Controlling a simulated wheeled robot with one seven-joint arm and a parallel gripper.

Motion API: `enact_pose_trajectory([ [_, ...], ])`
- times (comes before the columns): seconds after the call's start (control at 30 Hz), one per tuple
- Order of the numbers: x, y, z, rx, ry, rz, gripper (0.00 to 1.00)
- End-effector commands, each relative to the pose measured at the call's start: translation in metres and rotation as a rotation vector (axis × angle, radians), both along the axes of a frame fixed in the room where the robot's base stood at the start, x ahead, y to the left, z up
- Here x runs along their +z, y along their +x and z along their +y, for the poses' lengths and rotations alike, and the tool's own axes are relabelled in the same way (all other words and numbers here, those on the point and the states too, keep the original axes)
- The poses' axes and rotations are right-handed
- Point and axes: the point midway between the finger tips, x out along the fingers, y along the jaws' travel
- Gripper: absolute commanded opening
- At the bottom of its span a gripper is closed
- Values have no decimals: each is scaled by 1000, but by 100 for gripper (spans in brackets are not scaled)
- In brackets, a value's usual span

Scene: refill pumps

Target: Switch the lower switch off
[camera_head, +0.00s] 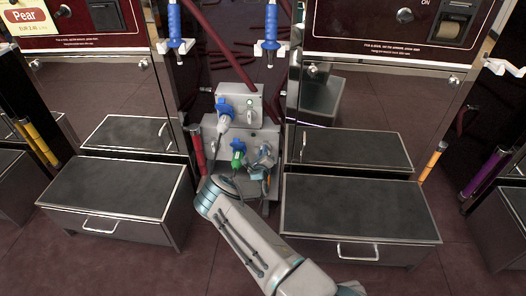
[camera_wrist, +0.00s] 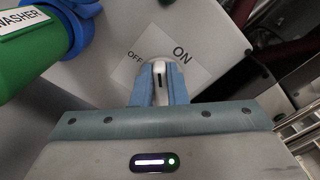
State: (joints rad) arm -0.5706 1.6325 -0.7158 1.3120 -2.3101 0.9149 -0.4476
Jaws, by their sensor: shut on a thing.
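My gripper (camera_wrist: 159,88) is shut on a pale switch knob (camera_wrist: 158,67), with one blue finger on each side. The knob sits on a grey panel (camera_wrist: 105,65) over a white label reading OFF at left and ON at right. The knob stands roughly upright in the wrist view; which setting it is in I cannot tell. In the head view my gripper (camera_head: 264,158) is at the right side of the lower grey box (camera_head: 241,138) and hides the lower switch there.
A green plug (camera_wrist: 35,50) marked WASHER is close by at left in the wrist view; it also shows in the head view (camera_head: 238,153). Dark-topped steps (camera_head: 350,205) stand on either side.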

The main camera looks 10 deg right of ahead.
Motion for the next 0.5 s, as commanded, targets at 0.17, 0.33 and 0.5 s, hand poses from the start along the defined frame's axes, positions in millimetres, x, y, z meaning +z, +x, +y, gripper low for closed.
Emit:
enact_pose_trajectory([
  [0.17, -4, -1, 3, 2, -163, 46, 0],
  [0.33, -5, 0, 3, 2, -317, 87, 0],
  [0.5, -8, 0, 4, 2, -461, 125, 0],
])
